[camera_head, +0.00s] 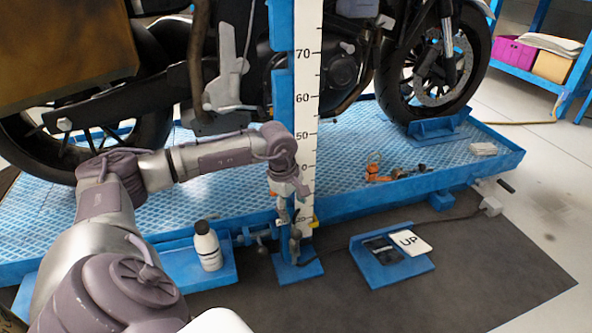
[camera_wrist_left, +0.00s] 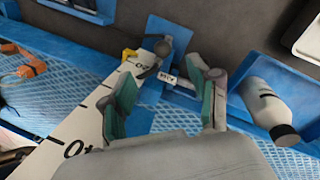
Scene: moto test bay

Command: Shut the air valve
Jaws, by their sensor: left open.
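My left gripper (camera_head: 291,212) hangs in front of the white measuring post, low down. In the left wrist view its two green-padded fingers (camera_wrist_left: 166,88) are spread apart with nothing held between them. A small fitting with a white label and blue part (camera_wrist_left: 178,82), which looks like the air valve, shows just beyond the fingertips, beside the post. In the head view a blue and grey fitting (camera_head: 258,237) sits left of the post's foot, apart from the gripper. The valve's exact handle position is too small to tell. My right gripper is not in view.
A white bottle (camera_head: 208,246) stands on a blue shelf left of the fitting. The marked post (camera_head: 306,90) rises from a blue foot. A blue pedal plate with an UP sign (camera_head: 410,241) lies to the right. The motorcycle lift (camera_head: 480,150) is behind, with orange items (camera_head: 377,172) on it.

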